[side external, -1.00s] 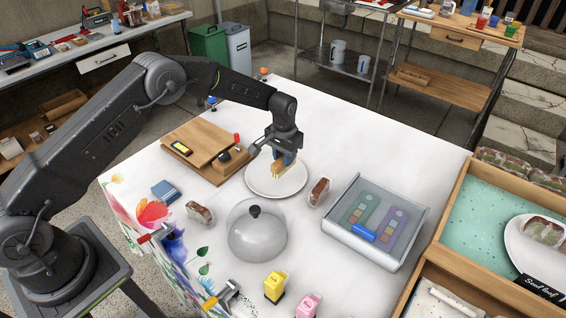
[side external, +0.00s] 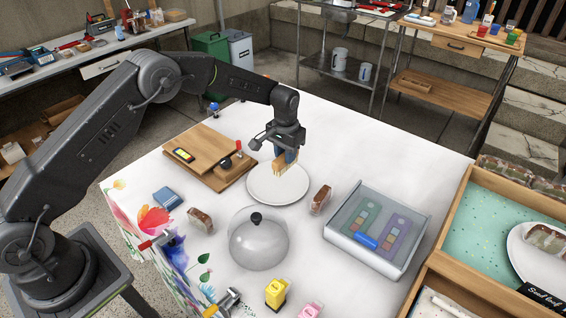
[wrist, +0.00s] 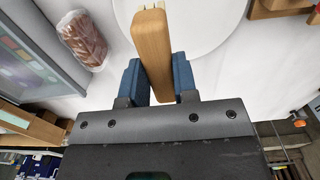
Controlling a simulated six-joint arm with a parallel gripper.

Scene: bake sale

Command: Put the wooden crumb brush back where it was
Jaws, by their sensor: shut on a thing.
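The wooden crumb brush (side external: 283,163) has a tan wooden back and pale bristles that point down. My gripper (side external: 287,153) is shut on it and holds it over the white plate (side external: 262,194). I cannot tell whether the bristles touch the plate. In the wrist view the brush's wooden body (wrist: 152,45) stands between the blue finger pads of my gripper (wrist: 157,85), with the white plate (wrist: 215,25) behind it.
A wooden board (side external: 200,148) lies left of the plate. A loaf slice (side external: 320,199) is to its right, and a lidded clear case (side external: 376,227) is beyond that. A glass dome (side external: 258,245) stands in front, near another loaf slice (side external: 201,220). Wooden crates (side external: 460,262) stand at right.

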